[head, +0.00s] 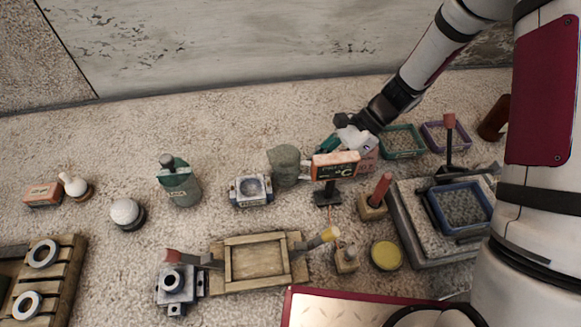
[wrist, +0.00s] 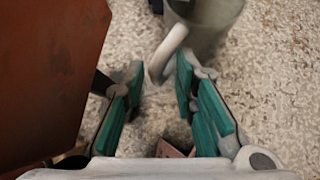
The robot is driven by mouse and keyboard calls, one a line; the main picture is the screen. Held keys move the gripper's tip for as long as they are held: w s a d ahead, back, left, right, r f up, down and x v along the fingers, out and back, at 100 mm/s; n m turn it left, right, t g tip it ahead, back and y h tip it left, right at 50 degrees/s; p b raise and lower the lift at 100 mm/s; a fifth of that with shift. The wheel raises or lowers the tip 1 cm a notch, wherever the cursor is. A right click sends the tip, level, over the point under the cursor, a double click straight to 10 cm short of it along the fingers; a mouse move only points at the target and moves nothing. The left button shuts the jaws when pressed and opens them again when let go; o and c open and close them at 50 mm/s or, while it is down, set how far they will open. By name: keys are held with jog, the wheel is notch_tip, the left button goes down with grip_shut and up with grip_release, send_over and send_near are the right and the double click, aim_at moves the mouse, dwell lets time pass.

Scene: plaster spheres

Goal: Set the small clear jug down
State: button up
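The small clear jug (head: 285,166) looks grey-green and upright among the things in the middle of the head view. In the wrist view the jug (wrist: 207,22) is at the top, cut off by the frame, with its pale curved handle toward me. My gripper (wrist: 158,75) is open, its green-padded fingers apart. The handle lies between the fingertips, close to the right one; I cannot tell whether they touch. In the head view my gripper (head: 334,142) is just right of the jug, partly hidden by an orange-and-white box.
The orange-and-white box (head: 336,165) is very close to my gripper and fills the left of the wrist view (wrist: 45,75). A small pale block with a round hollow (head: 251,189) stands left of the jug. Bare surface (head: 235,145) lies behind and left of it.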

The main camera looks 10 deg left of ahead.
grip_shut()
jog(key=shift+r, duration=0.15)
